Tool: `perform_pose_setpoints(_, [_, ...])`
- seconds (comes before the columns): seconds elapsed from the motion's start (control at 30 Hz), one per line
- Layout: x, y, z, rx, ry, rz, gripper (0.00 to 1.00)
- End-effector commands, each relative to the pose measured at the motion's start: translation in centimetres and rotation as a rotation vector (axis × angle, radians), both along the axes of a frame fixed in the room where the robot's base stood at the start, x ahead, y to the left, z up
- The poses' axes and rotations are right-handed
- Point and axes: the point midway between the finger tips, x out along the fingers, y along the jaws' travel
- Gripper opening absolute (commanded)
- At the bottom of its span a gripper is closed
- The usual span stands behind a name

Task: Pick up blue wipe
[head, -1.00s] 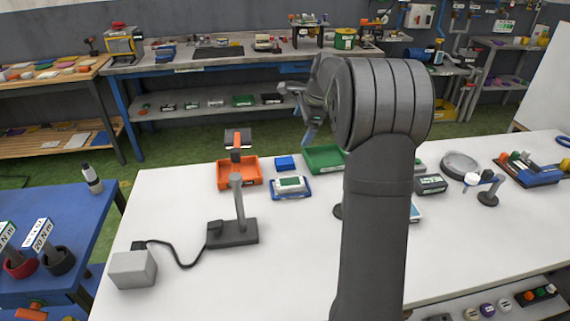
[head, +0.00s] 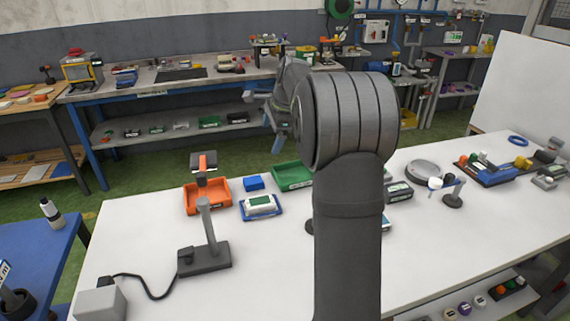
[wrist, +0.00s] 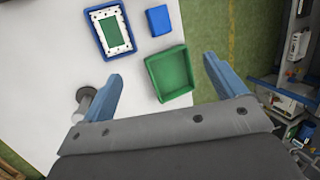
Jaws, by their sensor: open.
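The blue wipe, a small blue folded block (head: 254,183), lies on the white table between the orange bin and the green tray. In the wrist view it shows as a blue rectangle (wrist: 158,20) near the top, above the green tray. My gripper (wrist: 162,78) is open and empty, its two blue fingers wide apart, with the green tray showing between them. In the head view my gripper (head: 276,120) is partly hidden behind my arm, raised above the table's far edge. The wipe is apart from the fingers.
A green tray (head: 292,187) and an orange bin (head: 186,200) flank the wipe. A blue tray with a white-and-green board (head: 278,212) sits in front of it. A stand (head: 206,262) is nearer. A round grey plate (head: 424,171) lies to the right. The front middle is clear.

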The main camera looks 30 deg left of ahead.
Motion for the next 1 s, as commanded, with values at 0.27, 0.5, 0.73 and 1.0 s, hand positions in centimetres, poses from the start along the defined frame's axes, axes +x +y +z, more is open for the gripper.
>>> perform_pose_setpoints(0.27, [-0.8,1.3,-1.9,-0.090,-0.199,0.400,0.89])
perform_pose_setpoints(0.5, [-1.8,2.6,-3.9,-0.217,-0.430,0.908,0.89])
perform_pose_setpoints(0.73, [-2.5,3.6,-5.2,-0.320,-0.587,1.294,0.89])
perform_pose_setpoints(1.0, [-2.5,4.2,-6.6,-0.357,-0.637,1.432,0.89])
